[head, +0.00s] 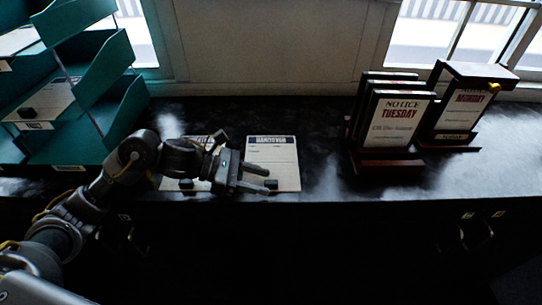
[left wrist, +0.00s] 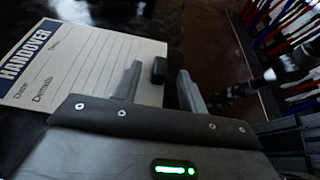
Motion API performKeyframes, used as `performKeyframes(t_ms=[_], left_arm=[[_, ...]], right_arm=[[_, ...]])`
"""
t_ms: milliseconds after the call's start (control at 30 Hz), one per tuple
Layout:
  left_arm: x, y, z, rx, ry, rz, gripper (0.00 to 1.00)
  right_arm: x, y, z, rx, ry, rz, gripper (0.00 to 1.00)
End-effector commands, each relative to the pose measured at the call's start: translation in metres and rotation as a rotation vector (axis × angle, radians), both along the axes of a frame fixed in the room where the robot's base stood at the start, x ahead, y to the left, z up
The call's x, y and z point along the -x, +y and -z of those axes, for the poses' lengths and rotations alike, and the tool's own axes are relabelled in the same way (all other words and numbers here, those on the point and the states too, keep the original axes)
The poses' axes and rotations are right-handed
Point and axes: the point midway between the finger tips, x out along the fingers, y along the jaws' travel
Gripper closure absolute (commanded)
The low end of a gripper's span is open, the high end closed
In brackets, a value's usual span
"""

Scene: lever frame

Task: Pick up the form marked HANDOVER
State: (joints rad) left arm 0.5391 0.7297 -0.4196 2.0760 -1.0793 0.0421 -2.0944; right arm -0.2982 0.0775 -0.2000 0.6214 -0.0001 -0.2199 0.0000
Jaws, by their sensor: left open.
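The form marked HANDOVER (head: 285,158) is a cream sheet with a dark blue heading, lying flat on the dark counter. In the left wrist view the form (left wrist: 85,60) shows its heading and ruled lines. A small black block (left wrist: 158,70) sits at its front edge. My left gripper (head: 270,178) is open over the form's front part, fingers pointing right. In the left wrist view the fingers (left wrist: 160,74) stand apart, with the block showing between them; I cannot tell if they touch it. My right gripper is not in view.
Another form (head: 172,183) lies left of it, partly hidden by my arm, with a black block (head: 186,184). Teal trays (head: 120,110) stand at the left. Notice frames marked TUESDAY (head: 398,120) and MONDAY (head: 462,105) stand at the right. The counter's front edge is close.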

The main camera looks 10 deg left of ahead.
Motion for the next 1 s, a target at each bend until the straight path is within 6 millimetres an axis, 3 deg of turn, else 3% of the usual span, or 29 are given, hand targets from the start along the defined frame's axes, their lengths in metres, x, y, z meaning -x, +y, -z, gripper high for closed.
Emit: performKeyframes(t_ms=[133, 400, 733, 1000], left_arm=[[-0.004, -0.014, 0.004, 0.002, 0.002, 0.000, 0.58], [-0.005, -0.017, 0.008, -0.001, 0.000, -0.001, 0.58], [-0.005, -0.016, 0.008, -0.001, 0.000, 0.000, 1.00], [-0.005, -0.016, 0.007, 0.000, -0.001, -0.001, 1.00]], right_arm=[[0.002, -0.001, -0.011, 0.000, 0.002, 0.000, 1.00], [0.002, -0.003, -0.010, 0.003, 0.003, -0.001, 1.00], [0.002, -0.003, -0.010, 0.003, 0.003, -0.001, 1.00], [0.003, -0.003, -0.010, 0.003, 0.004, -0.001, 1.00]])
